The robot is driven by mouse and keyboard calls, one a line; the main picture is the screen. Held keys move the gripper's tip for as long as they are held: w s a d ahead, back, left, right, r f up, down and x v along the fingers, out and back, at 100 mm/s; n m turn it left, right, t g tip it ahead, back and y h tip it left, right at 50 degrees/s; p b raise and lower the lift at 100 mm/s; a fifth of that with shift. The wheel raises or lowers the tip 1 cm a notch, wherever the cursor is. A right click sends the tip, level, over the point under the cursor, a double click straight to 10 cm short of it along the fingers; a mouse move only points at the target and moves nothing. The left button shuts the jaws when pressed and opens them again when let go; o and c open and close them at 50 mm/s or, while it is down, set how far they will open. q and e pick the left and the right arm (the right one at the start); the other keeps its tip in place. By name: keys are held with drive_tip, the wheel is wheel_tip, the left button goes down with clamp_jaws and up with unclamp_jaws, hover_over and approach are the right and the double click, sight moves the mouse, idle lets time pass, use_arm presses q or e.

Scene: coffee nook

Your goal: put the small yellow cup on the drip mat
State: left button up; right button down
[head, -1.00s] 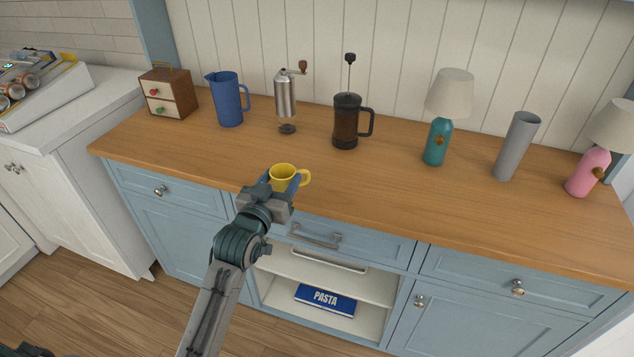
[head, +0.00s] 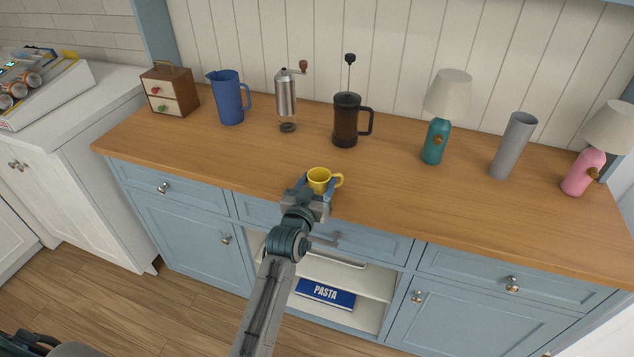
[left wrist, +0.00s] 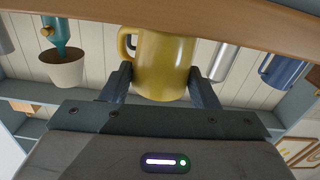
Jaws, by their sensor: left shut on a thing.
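The small yellow cup (head: 320,178) is near the front edge of the wooden counter, upright, with its handle to the right. My left gripper (head: 315,189) is shut on it. In the left wrist view the cup (left wrist: 162,65) sits between the two fingers of the left gripper (left wrist: 160,85). I cannot tell whether the cup touches the counter or hangs just above it. I see no drip mat in either view. My right gripper is not in view.
On the counter (head: 400,195) stand a drawer box (head: 170,92), blue pitcher (head: 229,98), grinder (head: 286,95), French press (head: 346,120), teal lamp (head: 434,142), grey cylinder (head: 513,146) and pink lamp (head: 584,172). The counter right of the cup is clear.

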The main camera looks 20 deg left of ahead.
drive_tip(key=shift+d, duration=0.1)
use_arm(q)
drive_tip(key=shift+f, duration=0.1)
drive_tip(key=o, duration=0.8)
drive_tip(key=shift+o, duration=1.3)
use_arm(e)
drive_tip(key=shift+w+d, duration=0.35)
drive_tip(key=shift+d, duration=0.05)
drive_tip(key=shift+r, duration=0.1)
use_arm(q)
drive_tip(key=shift+r, duration=0.2)
drive_tip(key=s+b, duration=0.2)
drive_tip(key=s, duration=1)
drive_tip(key=shift+a, duration=0.15)
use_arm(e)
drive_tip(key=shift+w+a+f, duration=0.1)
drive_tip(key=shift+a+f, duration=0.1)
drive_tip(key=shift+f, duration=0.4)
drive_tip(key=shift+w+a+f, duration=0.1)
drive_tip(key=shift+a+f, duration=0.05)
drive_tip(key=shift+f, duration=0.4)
